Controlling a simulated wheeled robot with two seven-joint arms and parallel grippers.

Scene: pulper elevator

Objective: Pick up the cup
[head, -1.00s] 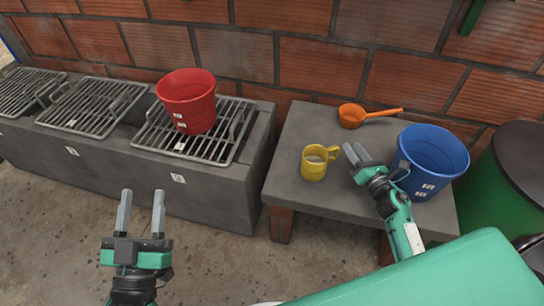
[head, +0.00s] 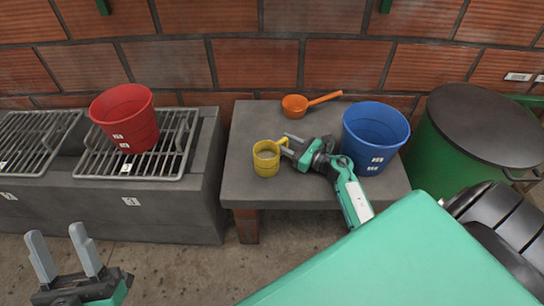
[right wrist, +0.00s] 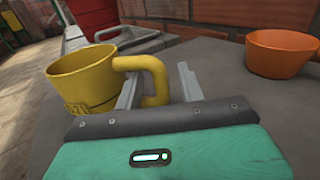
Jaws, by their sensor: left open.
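The yellow cup (head: 266,160) stands upright on the grey table (head: 240,192), its handle towards the right. In the right wrist view the cup (right wrist: 80,88) is at the left, with its handle (right wrist: 156,78) reaching towards my fingers. My right gripper (head: 288,145) is at the handle; it also shows in the right wrist view (right wrist: 160,88). One finger appears to be inside the handle loop and the other outside, with a visible gap beside the handle. My left gripper (head: 62,240) is open and empty at the lower left, away from the cup.
An orange dipper (head: 295,106) lies behind the cup. A blue bucket (head: 376,130) stands on the table beside my right arm. A red bucket (head: 124,118) sits on a grate (head: 170,160) at the left. A green barrel (head: 450,150) stands at the right. A brick wall is behind.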

